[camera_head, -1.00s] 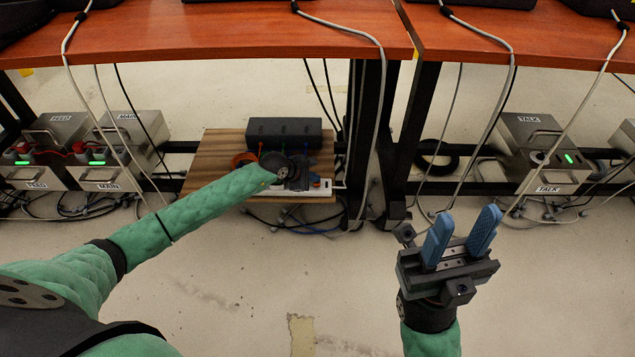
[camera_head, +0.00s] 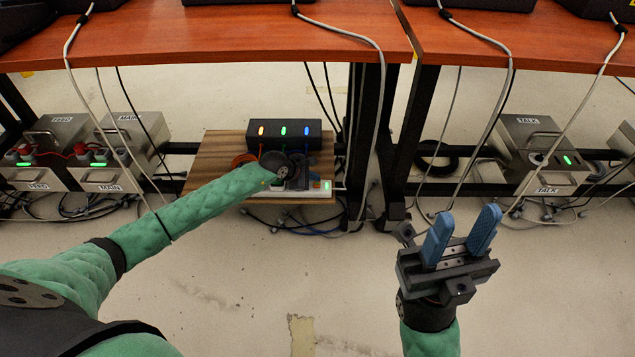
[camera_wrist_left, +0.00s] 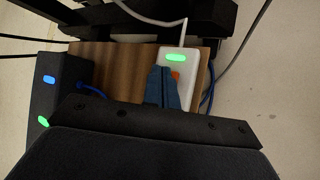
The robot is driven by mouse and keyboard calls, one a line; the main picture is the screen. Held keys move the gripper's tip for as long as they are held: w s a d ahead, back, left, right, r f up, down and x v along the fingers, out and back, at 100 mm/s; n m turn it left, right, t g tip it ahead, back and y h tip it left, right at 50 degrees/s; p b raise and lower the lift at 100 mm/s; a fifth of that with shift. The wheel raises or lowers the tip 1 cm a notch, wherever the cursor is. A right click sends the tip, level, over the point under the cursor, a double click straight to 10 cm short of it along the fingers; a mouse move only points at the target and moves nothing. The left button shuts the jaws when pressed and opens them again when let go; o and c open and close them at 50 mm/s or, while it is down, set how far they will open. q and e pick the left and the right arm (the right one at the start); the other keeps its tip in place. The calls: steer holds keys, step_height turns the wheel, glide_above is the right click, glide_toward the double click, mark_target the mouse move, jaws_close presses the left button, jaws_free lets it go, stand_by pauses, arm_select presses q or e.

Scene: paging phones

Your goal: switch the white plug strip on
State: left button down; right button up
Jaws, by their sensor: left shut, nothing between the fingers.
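The white plug strip (camera_head: 319,191) lies on a wooden board under the desk. Its end shows a lit green light, also seen on the strip in the left wrist view (camera_wrist_left: 187,57). An orange part (camera_wrist_left: 175,75) of the strip shows beside my fingertips. My left gripper (camera_wrist_left: 164,72) is shut and empty, with its blue fingertips over the strip next to the orange part; I cannot tell if they touch. In the head view my left wrist hides most of the strip. My right gripper (camera_head: 461,238) is open and empty, in front of the desk on the right.
A black box (camera_head: 284,134) with lit orange, green and blue lights stands on the wooden board (camera_head: 215,150). Metal boxes (camera_head: 113,140) stand at the left and another (camera_head: 537,150) at the right. Cables hang from the desk (camera_head: 220,35). Dark desk legs (camera_head: 407,140) stand right of the board.

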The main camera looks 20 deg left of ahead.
mark_target(314, 185)
arm_select(q)
steer(key=shift+r+p, duration=1.35)
steer(key=shift+r, duration=0.6)
steer(key=shift+r+p, duration=0.7)
steer(key=shift+r, duration=0.35)
